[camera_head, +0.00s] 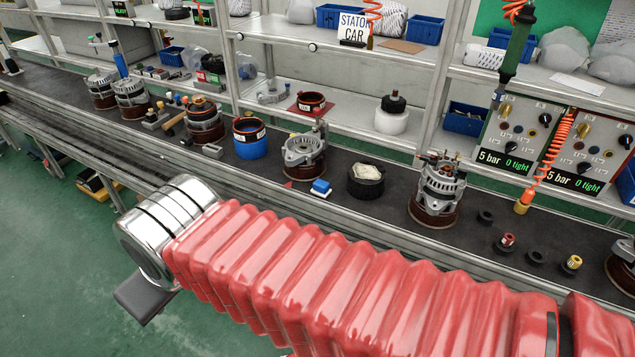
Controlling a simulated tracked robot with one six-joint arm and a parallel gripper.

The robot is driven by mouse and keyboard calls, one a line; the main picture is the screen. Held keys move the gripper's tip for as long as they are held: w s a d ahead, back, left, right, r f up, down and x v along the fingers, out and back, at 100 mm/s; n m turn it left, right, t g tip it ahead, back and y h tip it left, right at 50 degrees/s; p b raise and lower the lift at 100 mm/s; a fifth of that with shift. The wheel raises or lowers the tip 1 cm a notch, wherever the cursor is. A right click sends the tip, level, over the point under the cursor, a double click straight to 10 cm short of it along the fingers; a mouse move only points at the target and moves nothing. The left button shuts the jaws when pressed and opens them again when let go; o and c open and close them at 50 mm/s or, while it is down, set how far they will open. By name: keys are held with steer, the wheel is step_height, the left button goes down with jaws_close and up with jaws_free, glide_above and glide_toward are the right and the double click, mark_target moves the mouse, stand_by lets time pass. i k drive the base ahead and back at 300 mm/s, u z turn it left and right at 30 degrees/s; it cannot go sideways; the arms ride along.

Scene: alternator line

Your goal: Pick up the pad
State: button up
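A small blue block on a white base (320,188) lies on the dark bench top, between a metal alternator housing and a black ring-shaped part. It may be the pad, but I cannot tell for sure. My gripper (146,294) shows only as a dark grey piece below my arm's shiny metal end, over the green floor in front of the bench. It is well to the left of the blue block and apart from it. My wrist hides most of the gripper, so its fingers and anything between them cannot be made out.
Alternators (440,188) and coil rings (204,122) stand along the bench (385,232). Shelf posts (436,95) rise behind it. An orange coiled hose (549,160) hangs at right. Small black rings (535,257) lie at front right. My red-sleeved arm crosses the foreground.

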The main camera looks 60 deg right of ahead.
mark_target(321, 189)
steer(key=z, duration=0.35)
steer(key=i, duration=0.6)
steer(key=z, duration=0.9)
steer(key=i, duration=0.7)
steer(key=z, duration=0.5)
